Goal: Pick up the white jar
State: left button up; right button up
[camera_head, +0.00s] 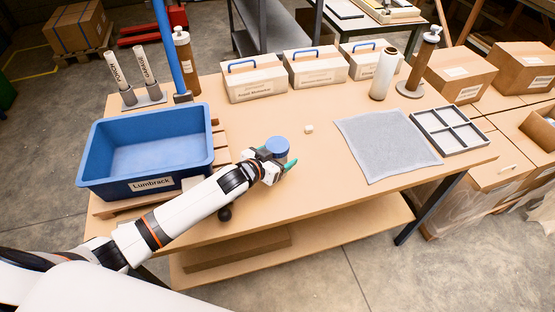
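A small round container with a blue top (277,146) is at my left gripper (274,161), on the near middle part of the table. Its lower body is mostly hidden by the gripper, so I cannot tell its colour. A green fingertip shows at its right side and another part of the gripper at its left. I cannot tell whether the fingers press on it. A tall white cylinder (382,76) stands upright at the back right, far from the gripper. No thing here is plainly marked as the white jar. My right gripper is not in view.
A blue Lumbrack bin (90,160) stands left of the gripper. A small white block (308,129), a grey mat (385,145) and a divided tray (451,131) lie to the right. White boxes with blue handles (254,82) line the back.

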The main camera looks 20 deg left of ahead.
pick_arm(q)
jog(key=c, duration=1.1)
jog(key=shift+r, duration=0.1)
